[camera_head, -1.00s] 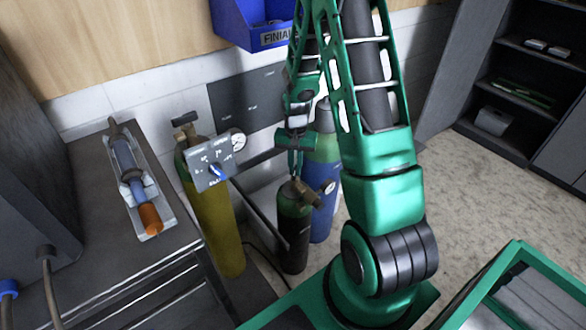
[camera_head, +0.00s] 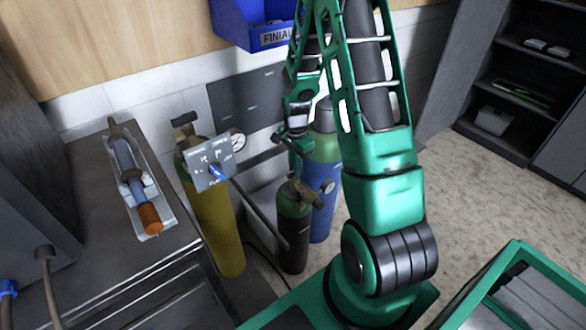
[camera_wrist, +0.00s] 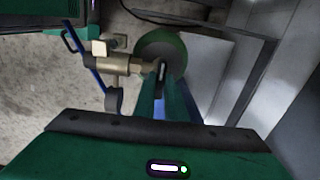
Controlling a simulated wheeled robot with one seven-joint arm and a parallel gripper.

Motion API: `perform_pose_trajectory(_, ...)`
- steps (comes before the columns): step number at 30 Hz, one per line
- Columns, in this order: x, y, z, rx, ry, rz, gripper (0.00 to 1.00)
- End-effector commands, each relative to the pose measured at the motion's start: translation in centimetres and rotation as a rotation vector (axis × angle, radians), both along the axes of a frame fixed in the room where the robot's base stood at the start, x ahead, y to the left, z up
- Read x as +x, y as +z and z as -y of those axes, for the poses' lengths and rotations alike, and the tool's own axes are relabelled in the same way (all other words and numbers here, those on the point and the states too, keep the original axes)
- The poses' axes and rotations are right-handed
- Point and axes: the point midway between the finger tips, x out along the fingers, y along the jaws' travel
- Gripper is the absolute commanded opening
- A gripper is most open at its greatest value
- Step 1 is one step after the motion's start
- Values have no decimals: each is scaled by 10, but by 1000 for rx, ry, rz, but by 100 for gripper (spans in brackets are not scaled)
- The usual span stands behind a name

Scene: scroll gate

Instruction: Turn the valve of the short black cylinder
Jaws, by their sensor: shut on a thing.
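The short black cylinder (camera_head: 293,240) has a dark green shoulder and a brass valve. It stands on the floor between a yellow cylinder (camera_head: 215,225) and a taller blue and green cylinder (camera_head: 322,200). My gripper (camera_head: 296,168) points down at its top. In the wrist view my fingers (camera_wrist: 163,72) are shut on the valve at the top of the cylinder, whose green shoulder (camera_wrist: 158,45) shows behind them. The brass fitting (camera_wrist: 120,64) sticks out to the left there. The fingers hide most of the gripped part.
A panel with a blue knob (camera_head: 213,165) and a gauge stands close to the left of my gripper. A metal bench (camera_head: 100,240) with a tool in a tray is at left. A blue bin (camera_head: 250,35) hangs above. Open floor (camera_head: 460,190) lies to the right.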

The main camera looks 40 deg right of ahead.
Motion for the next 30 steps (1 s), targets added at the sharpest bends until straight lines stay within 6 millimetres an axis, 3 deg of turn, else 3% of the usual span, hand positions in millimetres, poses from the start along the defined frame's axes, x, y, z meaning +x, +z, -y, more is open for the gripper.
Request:
perform_pose_trajectory(17,5,1,-3,3,-23,10,0)
perform_pose_trajectory(18,5,1,-3,2,-23,10,20)
perform_pose_trajectory(19,4,1,-3,2,-23,9,27)
perform_pose_trajectory(30,2,3,-1,1,-25,4,29)
